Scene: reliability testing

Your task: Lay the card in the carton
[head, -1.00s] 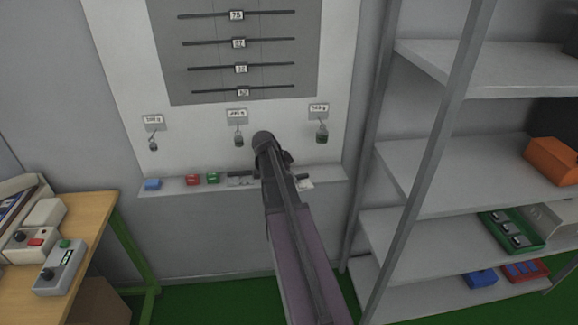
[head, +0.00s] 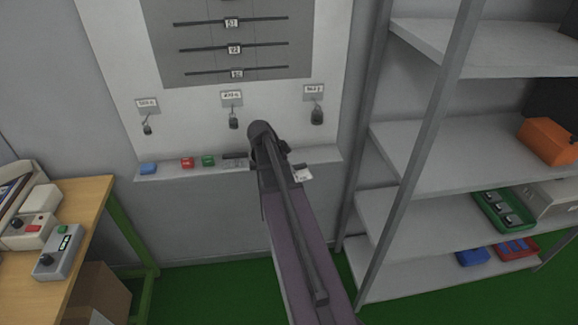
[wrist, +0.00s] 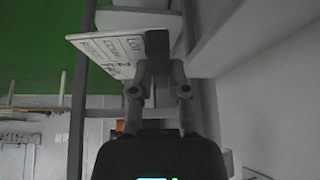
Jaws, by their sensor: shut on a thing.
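The card (wrist: 112,52) is white with dark printed lines, and its lettering is only partly readable. My gripper (wrist: 158,68) is shut on it, with the card sticking out to the left of the fingers in the wrist view. In the head view the card (head: 303,175) shows as a small white piece just right of my wrist, in front of the ledge; my gripper's fingers are hidden behind my arm there. A brown cardboard carton (head: 97,296) stands on the floor under the workbench at lower left, partly hidden by the bench top. My gripper is well away from it.
A wall ledge (head: 215,165) below the board holds blue, red and green blocks and dark items. Tags hang above it. A grey metal shelf rack (head: 425,140) stands close on the right. The wooden workbench (head: 85,205) with green legs and control boxes is at left.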

